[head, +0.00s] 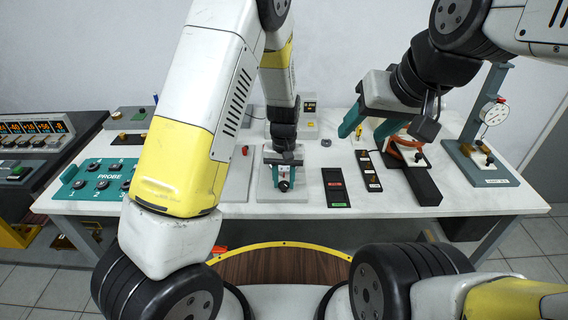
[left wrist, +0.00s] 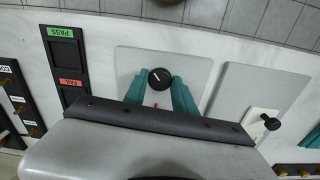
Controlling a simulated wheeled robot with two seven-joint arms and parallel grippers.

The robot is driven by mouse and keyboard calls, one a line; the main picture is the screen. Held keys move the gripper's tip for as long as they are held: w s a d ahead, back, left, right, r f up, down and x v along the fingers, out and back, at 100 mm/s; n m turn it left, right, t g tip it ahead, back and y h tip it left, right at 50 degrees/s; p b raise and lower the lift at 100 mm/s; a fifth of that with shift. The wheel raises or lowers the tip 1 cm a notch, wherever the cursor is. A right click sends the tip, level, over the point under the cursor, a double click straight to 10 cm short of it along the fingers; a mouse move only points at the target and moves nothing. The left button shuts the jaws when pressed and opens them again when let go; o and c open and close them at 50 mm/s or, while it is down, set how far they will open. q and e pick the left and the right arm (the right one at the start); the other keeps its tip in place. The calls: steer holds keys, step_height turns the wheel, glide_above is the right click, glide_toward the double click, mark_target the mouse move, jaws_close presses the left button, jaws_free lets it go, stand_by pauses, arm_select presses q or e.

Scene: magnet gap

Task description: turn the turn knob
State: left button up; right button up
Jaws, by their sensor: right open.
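The turn knob (left wrist: 160,78) is a round black knob with a white pointer line, on a pale grey plate (left wrist: 203,69). In the head view the plate (head: 265,190) lies near the table's front edge. My left gripper (head: 284,181) points down at it. In the left wrist view its teal fingers (left wrist: 160,84) stand on either side of the knob, close against it, and appear shut on it. A small red mark shows just below the knob. My right gripper (head: 366,130) is open, above the table to the right; its fingers are wide apart.
A black panel with red and green labels (head: 336,188) lies right of the plate. Another grey plate (head: 236,186) adjoins.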

arm_select(q)
steer(key=o, duration=0.4)
steer(key=shift+o, duration=0.2)
step_height(320, 180, up, 8)
steer(key=shift+f, duration=0.1)
stand_by(0.6)
step_height(320, 180, up, 9)
steer(key=t+h, duration=0.1)
steer(key=h, duration=0.1)
glide_above(284, 184)
steer(key=s+a, duration=0.2)
steer(key=a, duration=0.2)
steer(key=s+a+r+t, duration=0.2)
steer(key=s+a+r, duration=0.2)
steer(key=s+r, duration=0.3)
steer(key=s+a+r+t, duration=0.3)
steer(key=s+a+r, duration=0.3)
steer(key=s, duration=0.4)
steer(key=shift+s+r, duration=0.15)
steer(key=shift+r, duration=0.3)
